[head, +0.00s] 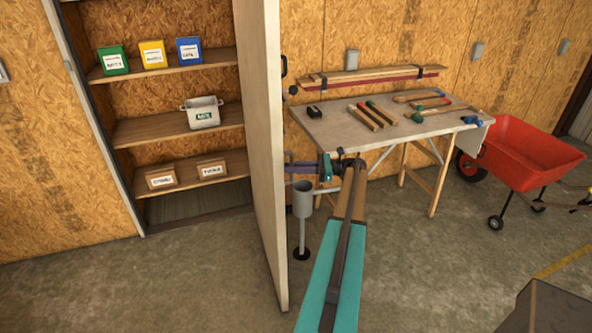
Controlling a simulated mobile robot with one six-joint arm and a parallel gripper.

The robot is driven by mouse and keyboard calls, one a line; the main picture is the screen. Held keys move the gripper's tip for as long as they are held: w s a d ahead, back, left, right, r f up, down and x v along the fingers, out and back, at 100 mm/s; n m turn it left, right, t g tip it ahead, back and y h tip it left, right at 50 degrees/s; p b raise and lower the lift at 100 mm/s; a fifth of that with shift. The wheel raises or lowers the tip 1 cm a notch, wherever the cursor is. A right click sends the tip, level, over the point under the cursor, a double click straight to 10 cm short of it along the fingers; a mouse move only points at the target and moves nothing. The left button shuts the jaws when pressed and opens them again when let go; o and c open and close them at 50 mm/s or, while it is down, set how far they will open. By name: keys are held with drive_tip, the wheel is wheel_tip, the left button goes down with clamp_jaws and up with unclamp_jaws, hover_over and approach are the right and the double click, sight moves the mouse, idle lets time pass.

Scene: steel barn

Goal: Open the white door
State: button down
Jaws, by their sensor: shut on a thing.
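The white door (262,150) stands swung well out from a shelf cupboard and shows almost edge-on, just left of centre in the head view. My gripper (296,167) is at the door's right-hand face, about halfway up. It is shut on a part of the door there. The gripped part is small and mostly hidden by the fingers. A black fitting (284,67) shows higher on the door's right side. My arm reaches up to the door from the bottom of the view.
Shelves (180,125) behind the door's left side hold green, yellow and blue boxes, a white bucket (203,113) and small crates. A workbench (375,125) with tools stands right of the door, a red wheelbarrow (520,150) farther right. The floor left of the door is clear.

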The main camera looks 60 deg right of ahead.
drive_tip(key=shift+s+d+r, duration=0.2)
drive_tip(key=shift+s+d, duration=0.05)
drive_tip(key=shift+d, duration=0.45)
drive_tip(key=c, duration=2)
unclamp_jaws()
drive_tip(key=shift+f, duration=0.1)
drive_tip(key=shift+s+f, duration=0.1)
drive_tip(key=shift+s, duration=0.1)
drive_tip(key=b+v, duration=0.4)
drive_tip(key=v, duration=0.9)
drive_tip(key=shift+s+d, duration=0.2)
